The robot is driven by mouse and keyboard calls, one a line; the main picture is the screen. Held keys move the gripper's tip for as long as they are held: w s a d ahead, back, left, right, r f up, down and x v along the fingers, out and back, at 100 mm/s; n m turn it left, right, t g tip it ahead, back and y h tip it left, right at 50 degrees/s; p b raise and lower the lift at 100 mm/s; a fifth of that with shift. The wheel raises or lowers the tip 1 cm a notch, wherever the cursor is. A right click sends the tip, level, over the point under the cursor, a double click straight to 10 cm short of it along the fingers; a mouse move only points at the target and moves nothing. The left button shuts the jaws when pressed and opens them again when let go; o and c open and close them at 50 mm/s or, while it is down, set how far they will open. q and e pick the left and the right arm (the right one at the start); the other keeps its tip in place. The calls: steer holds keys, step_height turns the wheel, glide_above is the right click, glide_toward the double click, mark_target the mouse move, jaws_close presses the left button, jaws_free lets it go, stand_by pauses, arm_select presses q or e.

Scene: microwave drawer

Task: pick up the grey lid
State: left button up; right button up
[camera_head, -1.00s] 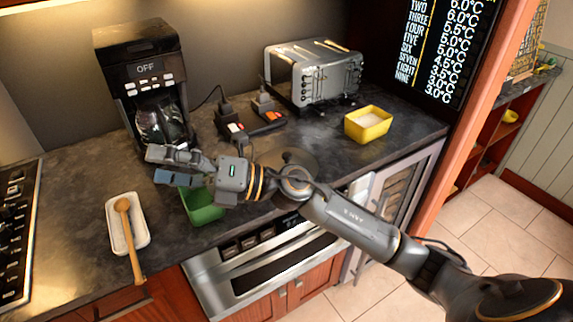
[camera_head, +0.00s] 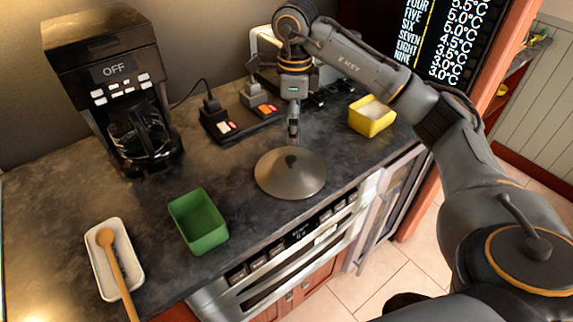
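The grey lid (camera_head: 290,176) is a round, shallow dome lying on the dark counter near its front edge, right of the green container. The lid appears to rest on the counter. My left gripper is not in view.
A green container (camera_head: 198,221) stands left of the lid, and a white spoon rest (camera_head: 104,278) with a wooden spoon (camera_head: 118,270) lies further left. A coffee maker (camera_head: 112,90), a power strip (camera_head: 240,124) and a yellow container (camera_head: 371,115) stand behind. The toaster is mostly hidden by my arm.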

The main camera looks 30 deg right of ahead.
steer(key=p, duration=0.1)
glide_above(291, 159)
steer(key=f, duration=0.4)
steer(key=shift+s+d+f, duration=0.15)
steer(key=shift+s+f, duration=0.2)
steer(key=shift+f, duration=0.05)
steer(key=f, duration=0.1)
steer(key=f+p, duration=0.1)
steer(key=f, duration=0.1)
steer(key=shift+w, duration=0.25)
steer(key=f, duration=0.1)
steer(key=f+p, duration=0.1)
steer(key=shift+w+f, duration=0.2)
steer(key=shift+f, duration=0.6)
steer(key=c, duration=1)
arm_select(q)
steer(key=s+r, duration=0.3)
arm_select(e)
steer(key=shift+s, duration=0.1)
jaws_close()
